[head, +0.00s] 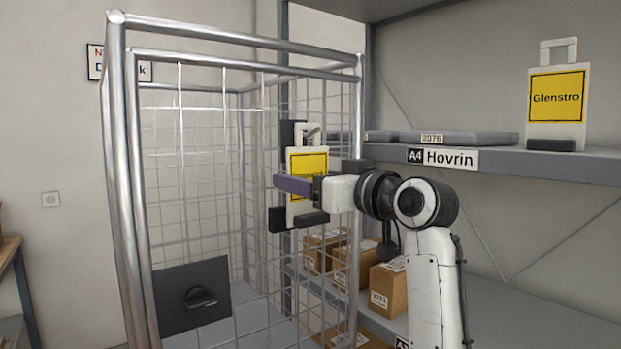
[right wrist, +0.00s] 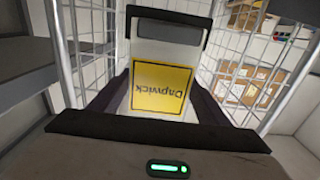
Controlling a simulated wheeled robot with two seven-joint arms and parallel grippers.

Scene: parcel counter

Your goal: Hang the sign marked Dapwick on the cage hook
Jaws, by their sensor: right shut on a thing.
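My right gripper (head: 303,187) is shut on the sign with a yellow label (head: 308,163). In the right wrist view the label reads Dapwick, upside down, on the white sign (right wrist: 162,88) between the fingers. In the head view the sign is upright in front of the cage's mesh, one finger across its lower label. Its dark foot (head: 312,219) shows below. A dark upright plate (head: 287,134) stands behind the sign's upper left. I cannot make out the hook, or whether the sign's handle touches it. My left gripper is not in view.
The metal mesh cage (head: 117,150) fills the left and middle, with a dark latch plate (head: 192,296) low on its front. At right, a shelf (head: 590,167) labelled Hovrin holds a Glenstro sign (head: 557,98). Cardboard boxes (head: 388,288) stand on a lower shelf. A wall sign is partly hidden.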

